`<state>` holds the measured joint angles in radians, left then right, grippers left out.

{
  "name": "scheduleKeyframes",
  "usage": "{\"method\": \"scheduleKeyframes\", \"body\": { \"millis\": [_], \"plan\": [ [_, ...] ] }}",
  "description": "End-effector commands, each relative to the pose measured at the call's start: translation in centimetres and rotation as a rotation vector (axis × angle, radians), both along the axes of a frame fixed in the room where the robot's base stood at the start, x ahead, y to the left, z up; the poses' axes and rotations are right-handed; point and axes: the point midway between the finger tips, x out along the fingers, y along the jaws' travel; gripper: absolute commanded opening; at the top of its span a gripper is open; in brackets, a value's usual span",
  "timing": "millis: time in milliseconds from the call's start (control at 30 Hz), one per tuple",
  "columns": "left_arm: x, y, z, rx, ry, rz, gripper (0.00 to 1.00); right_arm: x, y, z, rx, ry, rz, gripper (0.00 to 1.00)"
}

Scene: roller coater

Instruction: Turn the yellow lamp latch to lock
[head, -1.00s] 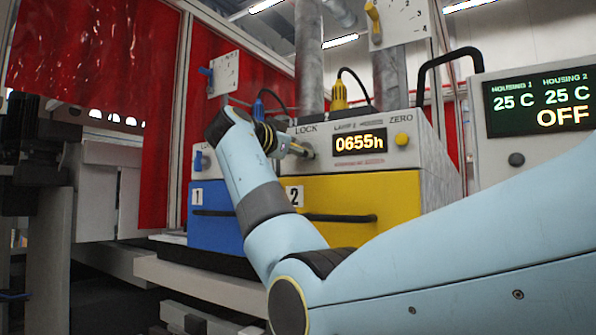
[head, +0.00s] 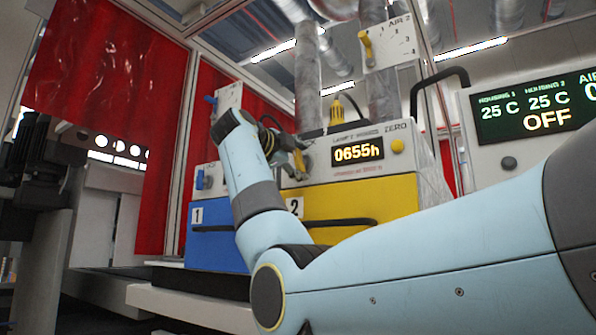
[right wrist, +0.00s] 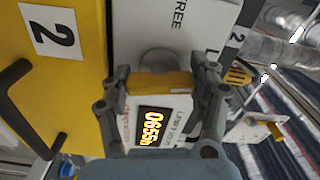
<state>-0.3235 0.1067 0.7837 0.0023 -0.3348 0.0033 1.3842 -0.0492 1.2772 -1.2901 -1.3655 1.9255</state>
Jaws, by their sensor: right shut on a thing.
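The yellow lamp latch (right wrist: 160,83) sits on a round grey base (right wrist: 158,60) on the front of housing 2, left of the 0655h display (head: 358,152). My right gripper (right wrist: 160,88) is shut on the latch, one finger at each end of the bar. In the head view my right gripper (head: 294,158) is at the panel's left part, and a bit of the latch shows at its tip. The FREE label (right wrist: 178,14) shows in the right wrist view. My left gripper is not in view.
The yellow housing 2 drawer (head: 390,196) with a black handle (head: 345,222) lies below the panel. A yellow round knob (head: 398,146) is right of the display. The blue drawer (head: 215,243) stands left. A grey screen box (head: 500,160) reads OFF.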

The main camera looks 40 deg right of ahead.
Motion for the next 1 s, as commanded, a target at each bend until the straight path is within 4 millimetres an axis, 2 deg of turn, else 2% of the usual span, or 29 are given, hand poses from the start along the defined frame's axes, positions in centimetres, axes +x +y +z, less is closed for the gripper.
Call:
{"method": "scheduleKeyframes", "body": {
  "millis": [33, 400, 967, 1000],
  "plan": [
    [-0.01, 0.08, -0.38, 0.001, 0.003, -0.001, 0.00, 0.09, 0.02, -0.43, 0.014, -0.027, -0.001, 0.28],
    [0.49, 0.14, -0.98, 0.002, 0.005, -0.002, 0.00, 0.07, 0.01, -0.30, 0.079, -0.180, -0.001, 0.28],
    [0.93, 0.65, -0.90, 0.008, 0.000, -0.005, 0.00, 0.05, 0.02, -0.28, 0.093, -0.211, -0.001, 0.28],
    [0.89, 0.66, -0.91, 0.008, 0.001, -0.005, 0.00, 0.05, 0.02, -0.28, 0.093, -0.211, -0.001, 0.63]
  ]
}}
